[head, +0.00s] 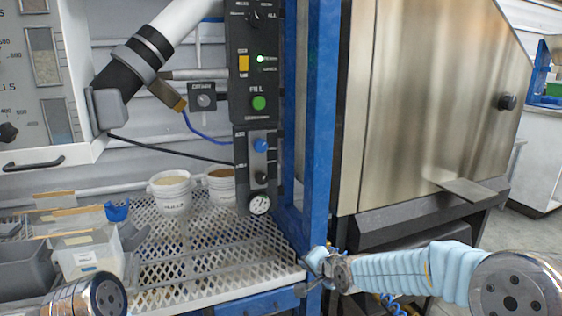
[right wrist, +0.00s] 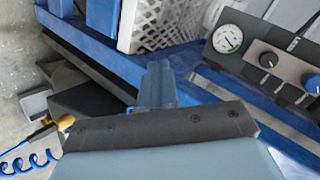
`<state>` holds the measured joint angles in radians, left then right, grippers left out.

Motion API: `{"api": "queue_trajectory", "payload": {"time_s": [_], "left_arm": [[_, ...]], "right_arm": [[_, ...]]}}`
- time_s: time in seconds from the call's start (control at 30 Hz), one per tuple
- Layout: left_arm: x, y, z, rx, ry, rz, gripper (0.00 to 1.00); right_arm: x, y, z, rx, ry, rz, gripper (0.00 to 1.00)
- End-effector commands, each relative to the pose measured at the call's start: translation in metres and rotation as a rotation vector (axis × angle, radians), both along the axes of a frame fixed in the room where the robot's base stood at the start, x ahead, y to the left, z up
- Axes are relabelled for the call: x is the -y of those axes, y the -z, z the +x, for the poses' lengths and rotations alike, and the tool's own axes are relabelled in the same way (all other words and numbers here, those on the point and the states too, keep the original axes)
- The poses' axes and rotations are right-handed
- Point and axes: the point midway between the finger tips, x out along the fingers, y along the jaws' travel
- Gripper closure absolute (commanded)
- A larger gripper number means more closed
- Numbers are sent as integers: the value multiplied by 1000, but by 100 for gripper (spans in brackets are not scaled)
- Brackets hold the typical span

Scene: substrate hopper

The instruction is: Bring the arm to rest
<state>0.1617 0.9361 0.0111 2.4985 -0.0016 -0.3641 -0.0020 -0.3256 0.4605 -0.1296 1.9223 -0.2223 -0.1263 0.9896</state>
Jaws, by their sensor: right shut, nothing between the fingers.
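My right arm (head: 425,270), in a light blue sleeve, reaches in from the lower right of the head view. Its gripper (head: 318,262) is small there and lies by the foot of the blue frame post, at the right front corner of the mesh shelf. In the right wrist view the blue fingers (right wrist: 157,84) are together with nothing between them, in front of a blue frame rail. I cannot tell whether they touch it. Of my left arm only a silver joint (head: 95,296) shows at the lower left; its gripper is out of view.
The mesh shelf (head: 215,262) holds two white buckets (head: 171,192) (head: 221,187) and clear and grey bins (head: 88,254) at left. The blue post (head: 319,120) and a steel hopper (head: 430,95) stand behind my right arm. A control panel (head: 253,100) hangs above the shelf. Floor shows at right.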

Motion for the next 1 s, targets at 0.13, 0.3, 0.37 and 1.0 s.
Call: {"api": "queue_trajectory", "payload": {"time_s": [0.13,0.3,0.37,1.0], "left_arm": [[1,-2,0,0,1,-1,66],[1,-4,-1,-1,3,-2,66],[2,-5,-1,-1,3,-2,66],[2,-6,-1,-1,4,-3,66]], "right_arm": [[20,125,-49,-167,-95,-151,100],[39,241,-142,-355,-252,-277,100],[44,271,-180,-419,-315,-304,100],[46,333,-323,-598,-574,-341,100]]}}
